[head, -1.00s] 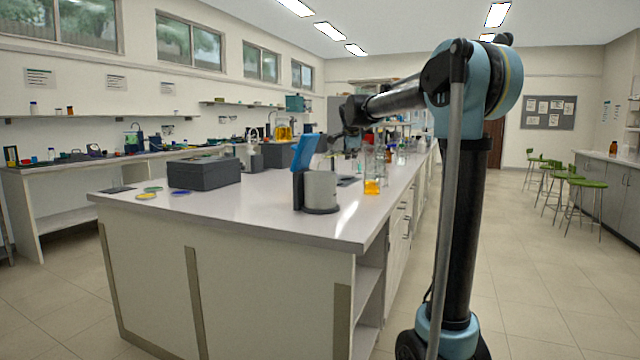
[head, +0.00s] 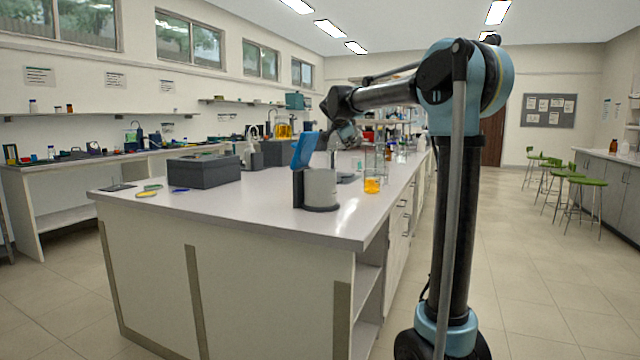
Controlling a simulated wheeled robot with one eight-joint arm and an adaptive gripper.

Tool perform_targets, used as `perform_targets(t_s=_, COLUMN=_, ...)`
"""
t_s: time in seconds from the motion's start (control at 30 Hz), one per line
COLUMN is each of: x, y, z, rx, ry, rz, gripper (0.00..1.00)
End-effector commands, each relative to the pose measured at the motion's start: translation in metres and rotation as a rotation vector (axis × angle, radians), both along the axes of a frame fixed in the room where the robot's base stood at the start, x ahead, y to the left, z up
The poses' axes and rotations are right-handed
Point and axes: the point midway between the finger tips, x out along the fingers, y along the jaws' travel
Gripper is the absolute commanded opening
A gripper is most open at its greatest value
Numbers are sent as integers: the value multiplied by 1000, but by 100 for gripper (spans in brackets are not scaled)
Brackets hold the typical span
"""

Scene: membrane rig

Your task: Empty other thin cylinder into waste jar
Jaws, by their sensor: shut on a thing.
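My gripper (head: 347,137) is above the bench, behind the blue-lidded device. It is small and partly hidden by my own wrist. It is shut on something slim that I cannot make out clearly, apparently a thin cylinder. A clear, tall glass cylinder (head: 374,158) stands to the right of my gripper, near the bench's right edge. A small vessel with orange liquid (head: 372,186) is at its foot in the picture. A larger vessel of amber liquid (head: 283,131) is farther back. I cannot tell which vessel is the waste jar.
A grey cylindrical device with a raised blue lid (head: 320,188) stands at the near right of the white bench (head: 250,212). A dark grey box (head: 204,171) and coloured discs (head: 147,193) are at the left. The bench front between them is clear.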

Motion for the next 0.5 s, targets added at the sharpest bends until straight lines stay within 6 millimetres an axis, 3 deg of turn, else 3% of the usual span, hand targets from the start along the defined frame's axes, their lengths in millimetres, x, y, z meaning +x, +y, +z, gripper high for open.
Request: perform_targets(t_s=0.5, x=-3, y=27, z=24, rx=-335, ry=-44, rz=2, gripper=0)
